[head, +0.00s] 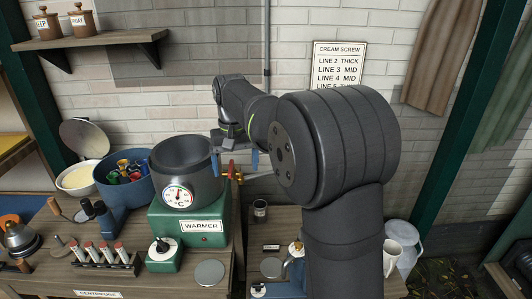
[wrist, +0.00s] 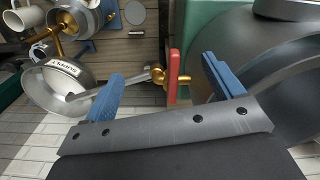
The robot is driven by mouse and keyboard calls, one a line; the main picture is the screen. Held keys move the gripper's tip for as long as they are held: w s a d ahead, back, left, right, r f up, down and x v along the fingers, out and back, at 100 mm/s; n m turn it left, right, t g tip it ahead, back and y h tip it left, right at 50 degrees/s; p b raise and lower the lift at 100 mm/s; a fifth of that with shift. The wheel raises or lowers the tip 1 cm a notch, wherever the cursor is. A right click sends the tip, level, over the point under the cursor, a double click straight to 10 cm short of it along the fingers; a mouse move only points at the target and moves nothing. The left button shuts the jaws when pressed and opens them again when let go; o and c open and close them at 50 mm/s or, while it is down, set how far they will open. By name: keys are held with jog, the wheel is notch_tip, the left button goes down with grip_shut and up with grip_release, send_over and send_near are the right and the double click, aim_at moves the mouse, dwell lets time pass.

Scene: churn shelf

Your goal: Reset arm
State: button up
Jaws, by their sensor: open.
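My gripper (head: 238,162) is in the air just right of the dark warmer pot (head: 188,170), beside its upper right side. In the wrist view my gripper (wrist: 162,88) has its two blue fingers spread wide apart, with nothing held between them. A red handle (wrist: 173,68) on a brass tap (wrist: 158,75) shows in the gap between the fingers; I cannot tell the exact distance. In the head view the red handle (head: 230,172) is below the fingers. The pot has a round temperature dial and stands on the green warmer (head: 187,221). My arm hides part of the right side.
A blue bowl (head: 126,190) with coloured pieces and a white bowl (head: 77,179) stand left of the pot. A rack of red-capped tubes (head: 104,256) is in front. A steel funnel-like bowl (wrist: 55,85) shows in the wrist view. A brick wall (head: 180,100) is behind.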

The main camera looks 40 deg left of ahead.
jog(key=w+d+r+n+g+y, duration=0.1)
jog(key=d+r+n+y, duration=0.15)
jog(key=r+n, duration=0.5)
jog(key=w+d+r+n+y, duration=0.1)
jog(key=d+r+n+y, duration=0.15)
jog(key=r+n, duration=0.55)
jog(key=x, duration=0.8)
jog(key=shift+s+d+f+m+h, duration=0.2)
jog(key=shift+s+f+m+h, duration=0.05)
jog(key=shift+s+m+h, duration=0.1)
jog(key=v, duration=1)
jog(key=shift+w, duration=0.1)
